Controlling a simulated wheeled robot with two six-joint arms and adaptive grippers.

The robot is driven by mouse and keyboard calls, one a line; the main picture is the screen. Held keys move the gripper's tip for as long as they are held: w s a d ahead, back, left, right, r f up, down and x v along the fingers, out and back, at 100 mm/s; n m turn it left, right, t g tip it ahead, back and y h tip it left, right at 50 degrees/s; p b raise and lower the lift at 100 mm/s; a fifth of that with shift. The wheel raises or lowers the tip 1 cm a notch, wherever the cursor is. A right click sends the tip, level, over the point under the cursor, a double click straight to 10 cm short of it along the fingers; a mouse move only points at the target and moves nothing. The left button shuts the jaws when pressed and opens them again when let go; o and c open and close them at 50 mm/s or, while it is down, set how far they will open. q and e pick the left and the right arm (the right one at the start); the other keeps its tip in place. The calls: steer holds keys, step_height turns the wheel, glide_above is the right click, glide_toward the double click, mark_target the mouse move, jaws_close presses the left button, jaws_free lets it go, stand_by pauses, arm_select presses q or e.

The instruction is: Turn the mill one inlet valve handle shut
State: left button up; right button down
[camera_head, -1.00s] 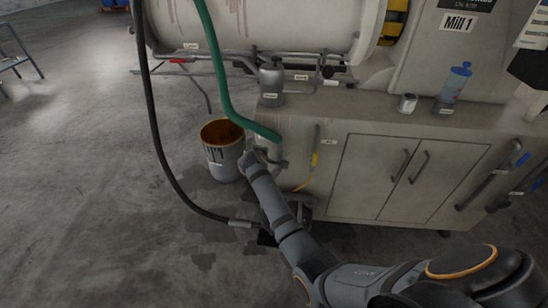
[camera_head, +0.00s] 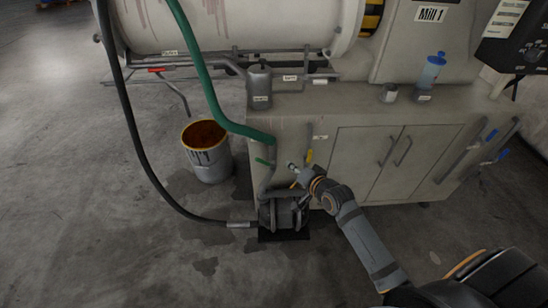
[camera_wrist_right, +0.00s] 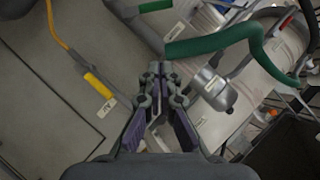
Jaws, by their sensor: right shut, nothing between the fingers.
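A short green lever handle (camera_head: 262,161) sits on the upright pipe below the green hose (camera_head: 205,85). It also shows at the top of the wrist view (camera_wrist_right: 155,6). I cannot read which valve its label names. My right gripper (camera_head: 291,166) is in front of the cabinet, just right of that pipe and apart from the green handle. In the wrist view its fingers (camera_wrist_right: 161,88) are closed together with nothing between them. A yellow handle (camera_head: 309,155) on the cabinet front is just right of the gripper; it shows again in the wrist view (camera_wrist_right: 99,85). My left gripper is out of view.
A pump (camera_head: 284,212) stands on the floor below the gripper, with a black hose (camera_head: 150,172) running to it. An open bucket (camera_head: 208,160) stands left. A red handle (camera_head: 157,70) is on the mill piping. A canister (camera_head: 259,88) and a blue bottle (camera_head: 431,72) stand on the cabinet.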

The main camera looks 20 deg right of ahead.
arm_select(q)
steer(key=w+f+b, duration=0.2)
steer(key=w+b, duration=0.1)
arm_select(e)
steer(key=s+a+f+x, duration=0.1)
steer(key=a+x, duration=0.1)
steer(key=x, duration=1.1)
steer(key=shift+f, duration=0.3)
steer(key=shift+a, duration=0.1)
